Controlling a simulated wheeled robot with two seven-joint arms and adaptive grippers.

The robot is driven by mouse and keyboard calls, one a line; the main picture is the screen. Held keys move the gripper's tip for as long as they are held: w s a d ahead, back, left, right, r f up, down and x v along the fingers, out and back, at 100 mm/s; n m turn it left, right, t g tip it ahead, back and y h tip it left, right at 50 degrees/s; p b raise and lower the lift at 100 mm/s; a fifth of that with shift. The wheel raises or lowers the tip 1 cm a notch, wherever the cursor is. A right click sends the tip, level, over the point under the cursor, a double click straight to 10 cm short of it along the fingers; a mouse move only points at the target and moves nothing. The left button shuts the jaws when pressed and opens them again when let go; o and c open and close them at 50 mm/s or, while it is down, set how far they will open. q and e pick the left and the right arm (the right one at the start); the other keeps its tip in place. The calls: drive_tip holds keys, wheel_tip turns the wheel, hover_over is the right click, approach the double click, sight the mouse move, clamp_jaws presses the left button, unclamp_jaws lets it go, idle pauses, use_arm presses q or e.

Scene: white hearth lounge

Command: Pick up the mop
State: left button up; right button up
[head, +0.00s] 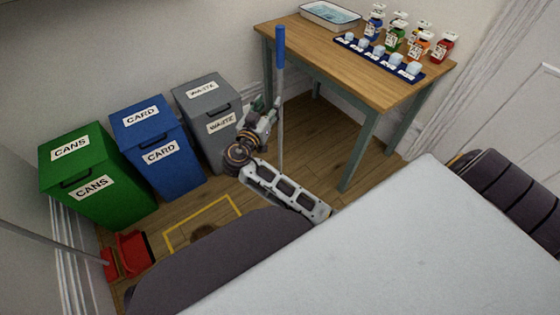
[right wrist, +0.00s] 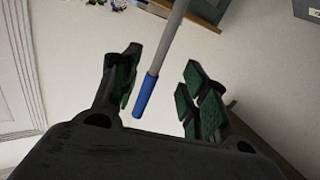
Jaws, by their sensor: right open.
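The mop stands nearly upright in the head view, with a blue grip (head: 280,47) on top of a thin grey shaft (head: 280,140). Its lower end is hidden behind my right arm. My right gripper (head: 266,108) is open beside the shaft, below the blue grip. In the right wrist view the shaft and the mop's blue end (right wrist: 146,97) show in the gap between the open, green-padded fingers of the right gripper (right wrist: 160,90). I cannot tell whether the fingers touch it. My left gripper is not in view.
Green (head: 85,200), blue (head: 160,178) and grey (head: 205,95) bins stand left. A wooden table (head: 300,45) with bottles and a tray stands behind right. A red dustpan-like object (head: 133,252) lies near a yellow floor outline (head: 198,209). A white tabletop (head: 400,250) fills the front.

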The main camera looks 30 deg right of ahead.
sight(279, 83)
drive_tip(key=shift+m, duration=0.5)
drive_tip(key=shift+x, duration=4.3)
drive_tip(key=shift+w, duration=0.15)
drive_tip(key=shift+w+b+x, duration=0.25)
drive_tip(key=shift+b+x, duration=0.15)
drive_tip(key=shift+x, duration=2.1)
drive_tip(key=shift+a+r, duration=0.2)
drive_tip(key=shift+c, duration=0.2)
